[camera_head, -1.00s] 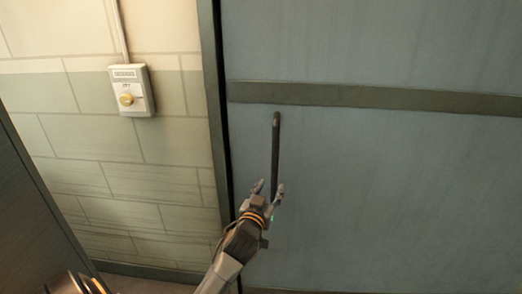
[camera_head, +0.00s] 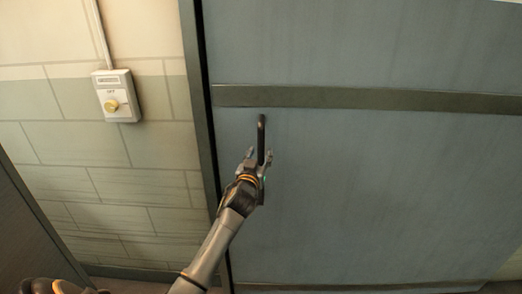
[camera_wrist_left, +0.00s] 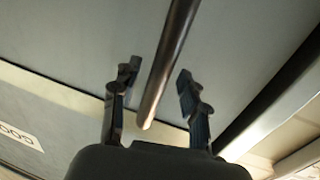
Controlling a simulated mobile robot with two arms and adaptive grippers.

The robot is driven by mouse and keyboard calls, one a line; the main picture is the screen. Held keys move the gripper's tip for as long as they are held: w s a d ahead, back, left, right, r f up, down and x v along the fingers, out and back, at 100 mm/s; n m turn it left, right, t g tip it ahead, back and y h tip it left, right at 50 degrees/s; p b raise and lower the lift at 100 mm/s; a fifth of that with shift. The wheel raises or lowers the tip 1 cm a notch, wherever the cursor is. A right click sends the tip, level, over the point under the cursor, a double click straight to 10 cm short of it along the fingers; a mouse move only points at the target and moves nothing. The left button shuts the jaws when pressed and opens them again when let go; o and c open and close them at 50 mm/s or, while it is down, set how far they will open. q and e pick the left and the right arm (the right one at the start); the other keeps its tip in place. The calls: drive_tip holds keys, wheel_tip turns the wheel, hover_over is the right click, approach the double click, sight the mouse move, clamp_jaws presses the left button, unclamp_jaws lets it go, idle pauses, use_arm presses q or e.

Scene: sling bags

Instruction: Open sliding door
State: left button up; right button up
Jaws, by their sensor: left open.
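A large blue-grey sliding door (camera_head: 380,190) fills the right of the head view. Its dark vertical bar handle (camera_head: 261,135) sits near the door's left edge, below a dark horizontal band. My left gripper (camera_head: 259,154) is open at the handle's lower part. In the left wrist view the handle (camera_wrist_left: 168,65) runs between the two spread fingers of my left gripper (camera_wrist_left: 158,82), with gaps visible on both sides. The handle's lower end shows there.
A dark door frame (camera_head: 200,110) runs along the door's left edge. Left of it is a tiled wall (camera_head: 100,170) with a white switch box (camera_head: 117,95) bearing a yellow knob. A dark panel (camera_head: 25,235) stands at the lower left.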

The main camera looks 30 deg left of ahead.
use_arm(q)
drive_tip(key=shift+x, duration=0.95)
clamp_jaws()
